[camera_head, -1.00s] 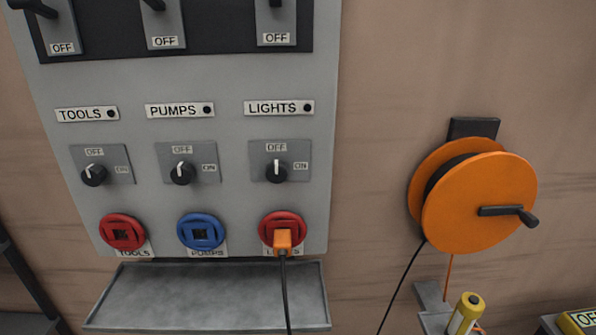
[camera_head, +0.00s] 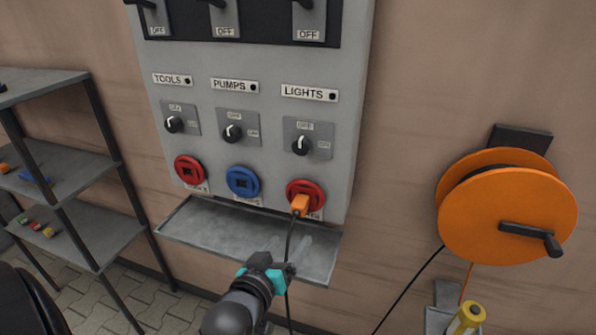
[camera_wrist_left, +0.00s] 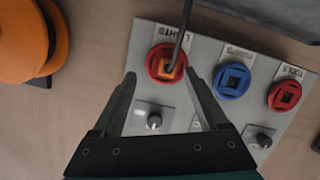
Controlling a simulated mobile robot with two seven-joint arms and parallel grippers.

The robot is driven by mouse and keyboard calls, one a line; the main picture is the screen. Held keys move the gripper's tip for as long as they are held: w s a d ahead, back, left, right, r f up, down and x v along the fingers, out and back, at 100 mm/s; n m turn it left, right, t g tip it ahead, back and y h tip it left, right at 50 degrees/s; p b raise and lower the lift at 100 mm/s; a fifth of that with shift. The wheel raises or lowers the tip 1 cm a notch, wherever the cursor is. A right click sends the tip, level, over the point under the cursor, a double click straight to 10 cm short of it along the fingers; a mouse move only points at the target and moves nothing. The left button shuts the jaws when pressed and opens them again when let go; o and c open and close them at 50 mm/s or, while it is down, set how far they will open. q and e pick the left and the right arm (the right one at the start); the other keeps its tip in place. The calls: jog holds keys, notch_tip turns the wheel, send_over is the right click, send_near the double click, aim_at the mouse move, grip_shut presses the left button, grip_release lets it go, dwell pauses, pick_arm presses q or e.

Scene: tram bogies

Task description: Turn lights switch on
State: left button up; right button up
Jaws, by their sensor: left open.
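The LIGHTS switch (camera_head: 300,145) is a black rotary knob on a grey plate, its white pointer up toward OFF. It also shows upside down in the left wrist view (camera_wrist_left: 154,121), in the gap between my finger bases in the picture. The red LIGHTS socket (camera_head: 305,195) below it holds an orange plug (camera_head: 300,205) with a black cable. My left gripper (camera_head: 299,246) is open and empty, below the LIGHTS socket and in front of the tray. In the wrist view its spread fingertips (camera_wrist_left: 160,76) appear near the LIGHTS socket. My right gripper is not in view.
TOOLS (camera_head: 173,124) and PUMPS (camera_head: 232,133) knobs sit to the left. A metal tray (camera_head: 200,232) juts out below the panel, and the plug's cable hangs beside my gripper. An orange cable reel (camera_head: 500,210) is at right, a shelf (camera_head: 60,160) at left.

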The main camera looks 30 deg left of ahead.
aim_at(300, 148)
pick_arm(q)
notch_tip(300, 148, up, 14)
jog(key=s+a+n+t+y+p, duration=0.1)
jog(key=s+a+t+y, duration=0.1)
jog(key=shift+t+h, duration=0.3)
jog(key=x, duration=1.5)
grip_shut()
